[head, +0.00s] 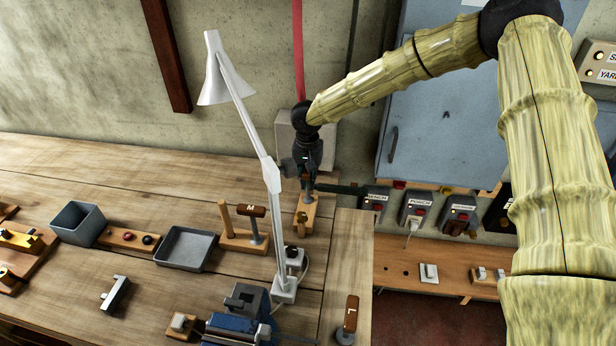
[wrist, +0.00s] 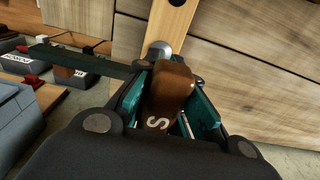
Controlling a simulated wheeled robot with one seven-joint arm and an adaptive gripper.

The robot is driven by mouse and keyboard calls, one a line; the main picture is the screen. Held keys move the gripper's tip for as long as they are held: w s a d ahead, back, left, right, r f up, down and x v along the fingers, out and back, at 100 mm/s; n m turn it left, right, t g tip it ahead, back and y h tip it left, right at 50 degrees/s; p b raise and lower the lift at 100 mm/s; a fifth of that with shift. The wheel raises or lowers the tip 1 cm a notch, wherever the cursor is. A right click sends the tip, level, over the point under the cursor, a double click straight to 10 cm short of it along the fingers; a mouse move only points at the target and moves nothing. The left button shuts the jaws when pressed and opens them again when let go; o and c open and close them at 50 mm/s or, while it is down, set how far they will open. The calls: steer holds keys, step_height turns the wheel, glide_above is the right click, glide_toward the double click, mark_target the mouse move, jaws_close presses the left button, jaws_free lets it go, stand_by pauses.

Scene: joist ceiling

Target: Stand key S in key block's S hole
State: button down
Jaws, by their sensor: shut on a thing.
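My gripper (head: 307,182) is at the back of the bench, right of the white lamp. In the wrist view, my gripper (wrist: 168,100) is shut on key S (wrist: 171,85), a brown handle with a white S, between its teal fingers. A light wooden block (head: 302,222) lies under my gripper; it also shows in the wrist view (wrist: 168,28), with a dark hole near the top edge. A round metal part shows at the block beside the handle. The key's lower end is hidden, so I cannot tell whether it is in a hole.
Key M (head: 252,212) stands on a wooden block (head: 232,240) with a peg, left of the lamp (head: 268,165). Key L (head: 350,315) stands at the front right. A dark green bar (head: 340,189) runs right from my gripper toward labelled boxes (head: 415,207). A blue vise (head: 235,328) is in front.

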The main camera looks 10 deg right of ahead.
steer(key=c, duration=1.9)
jaws_free()
steer(key=o, duration=0.4)
steer(key=shift+r, duration=0.1)
steer(key=shift+c, duration=0.2)
steer(key=shift+o, duration=0.6)
steer(key=shift+s+r, duration=0.15)
steer(key=r, duration=1.1)
steer(key=shift+s+a+r, duration=0.15)
steer(key=shift+s+r, duration=0.1)
steer(key=shift+r+p, duration=0.85)
steer(key=shift+r, duration=1.3)
